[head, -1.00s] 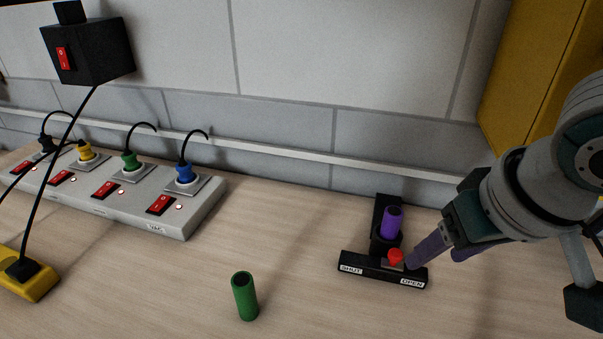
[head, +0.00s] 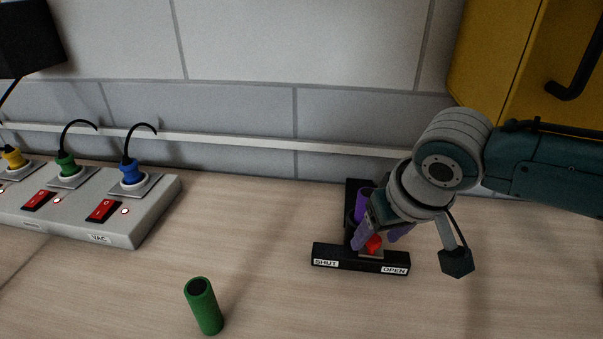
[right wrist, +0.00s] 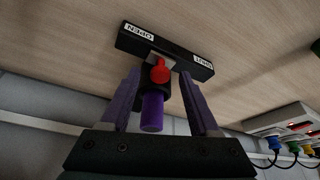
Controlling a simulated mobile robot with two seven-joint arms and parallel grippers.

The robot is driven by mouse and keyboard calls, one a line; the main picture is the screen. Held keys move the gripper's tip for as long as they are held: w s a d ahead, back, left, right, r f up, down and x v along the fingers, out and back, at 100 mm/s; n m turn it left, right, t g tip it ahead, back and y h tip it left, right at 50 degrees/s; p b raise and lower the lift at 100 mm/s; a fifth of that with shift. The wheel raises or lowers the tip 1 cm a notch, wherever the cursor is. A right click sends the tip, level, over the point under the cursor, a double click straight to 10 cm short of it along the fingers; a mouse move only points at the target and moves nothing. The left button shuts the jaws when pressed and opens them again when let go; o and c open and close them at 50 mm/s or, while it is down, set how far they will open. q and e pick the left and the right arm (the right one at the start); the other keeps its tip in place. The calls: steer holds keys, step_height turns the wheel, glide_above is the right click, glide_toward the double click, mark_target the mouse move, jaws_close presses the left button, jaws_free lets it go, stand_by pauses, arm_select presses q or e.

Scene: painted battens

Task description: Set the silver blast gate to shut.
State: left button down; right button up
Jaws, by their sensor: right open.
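The blast gate is a black T-shaped body (head: 333,255) on the bench with SHUT on the left and OPEN on the right. A purple tube (head: 362,203) stands at its back. Its silver slide (head: 372,254) with a red knob (head: 374,243) sits nearer the OPEN label. My right gripper (head: 377,239) has purple fingers spread either side of the knob. In the right wrist view the knob (right wrist: 160,71) lies between the open fingers (right wrist: 160,76), with gaps showing on both sides. My left gripper is out of view.
A green tube (head: 204,307) stands on the bench at front left. A grey power strip (head: 150,213) with red switches and coloured plugs is at the left. A yellow cabinet (head: 510,70) hangs at upper right.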

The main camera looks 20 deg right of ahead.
jaws_close()
stand_by(0.6)
stand_by(0.9)
